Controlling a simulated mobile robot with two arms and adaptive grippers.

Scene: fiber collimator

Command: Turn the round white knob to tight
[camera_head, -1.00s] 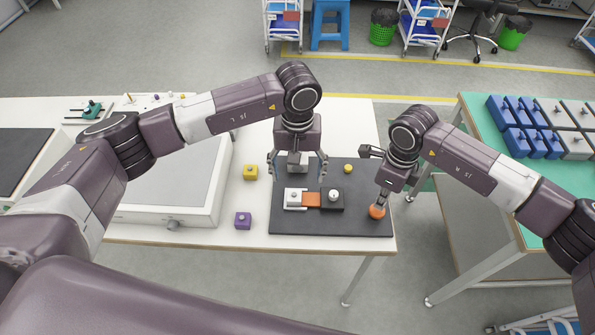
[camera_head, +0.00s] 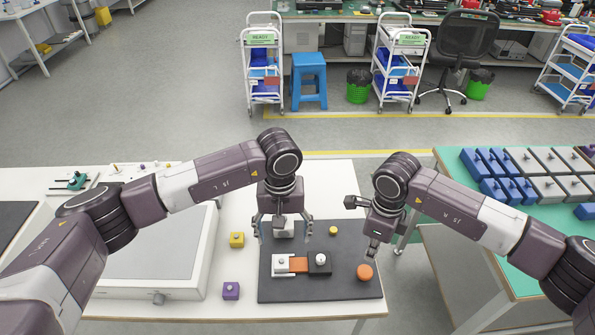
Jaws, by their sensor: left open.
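A white block (camera_head: 281,268) with a small round pale knob (camera_head: 281,260) on top stands on the dark mat (camera_head: 345,290). An orange piece (camera_head: 299,265) joins it to a black block (camera_head: 319,268) with a small round light knob (camera_head: 320,258). My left gripper (camera_head: 283,232) is open, fingers spread left and right around a light grey-white block (camera_head: 284,232) at the mat's back edge; I cannot tell whether they touch it. My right gripper (camera_head: 373,250) is above an orange round piece (camera_head: 364,272), apart from it; its jaw state is unclear.
A yellow round piece (camera_head: 333,230) sits on the mat. A large white instrument (camera_head: 158,280) with a front knob (camera_head: 158,298) is further left. A green table (camera_head: 520,270) stands at right.

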